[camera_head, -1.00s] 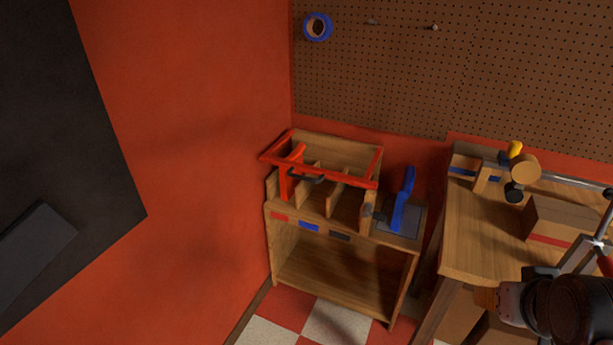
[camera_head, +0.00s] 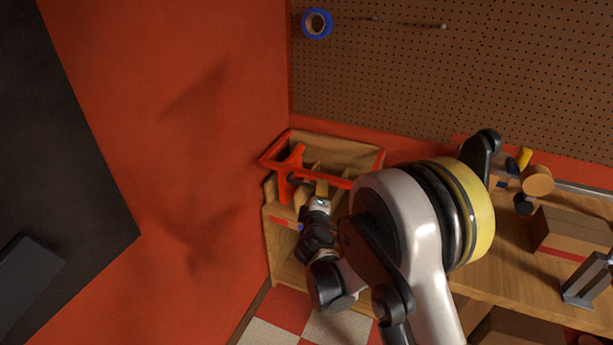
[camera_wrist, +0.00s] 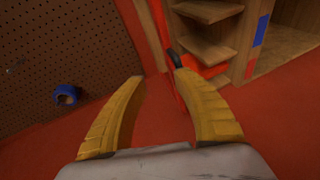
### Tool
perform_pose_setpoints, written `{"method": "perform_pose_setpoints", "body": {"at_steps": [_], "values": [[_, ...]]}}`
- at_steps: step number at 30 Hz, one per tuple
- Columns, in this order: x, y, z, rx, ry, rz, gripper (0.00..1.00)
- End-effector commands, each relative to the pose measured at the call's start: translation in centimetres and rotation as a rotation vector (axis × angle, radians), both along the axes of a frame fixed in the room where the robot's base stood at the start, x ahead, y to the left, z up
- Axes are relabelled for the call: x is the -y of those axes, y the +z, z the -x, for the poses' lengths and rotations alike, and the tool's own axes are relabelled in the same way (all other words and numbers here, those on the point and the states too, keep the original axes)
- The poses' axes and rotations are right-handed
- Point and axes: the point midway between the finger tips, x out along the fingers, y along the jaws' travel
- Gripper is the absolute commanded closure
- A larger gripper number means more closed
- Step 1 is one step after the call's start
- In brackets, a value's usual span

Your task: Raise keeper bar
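The keeper bar appears to be the red frame (camera_head: 268,157) around the top of the wooden rack; its front part is partly hidden by my arm. A red upright (camera_head: 284,184) stands at its left. In the wrist view, a red bar (camera_wrist: 163,25) runs down towards my fingertips, with a dark grip-like piece (camera_wrist: 174,58) beside the right fingertip. My gripper (camera_wrist: 160,78) is open, its two yellow fingers apart and nothing clearly held between them. In the head view, my gripper (camera_head: 321,190) is at the rack's front; contact with the bar cannot be told.
The wooden rack (camera_head: 277,240) has dividers and shelves (camera_wrist: 208,12). A red wall stands left, a pegboard (camera_head: 390,70) with a blue tape roll (camera_head: 317,23) behind. A workbench (camera_head: 500,285) with a cardboard box (camera_head: 565,238) stands right. My arm covers the blue-handled tool's place.

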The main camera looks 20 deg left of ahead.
Motion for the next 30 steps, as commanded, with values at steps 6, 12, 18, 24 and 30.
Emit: {"method": "perform_pose_setpoints", "body": {"at_steps": [6, 12, 18, 24, 30], "values": [[-4.4, -3.6, 1.7, 0.075, 0.093, 0.076, 0.64], [-5.2, -4.5, 0.1, 0.081, 0.100, 0.083, 0.64], [-6.4, -5.3, -3.7, 0.081, 0.099, 0.083, 0.64], [-7.5, -5.9, -6.8, 0.080, 0.099, 0.082, 0.64], [-7.9, -5.9, -8.2, 0.080, 0.099, 0.082, 0.64]]}}
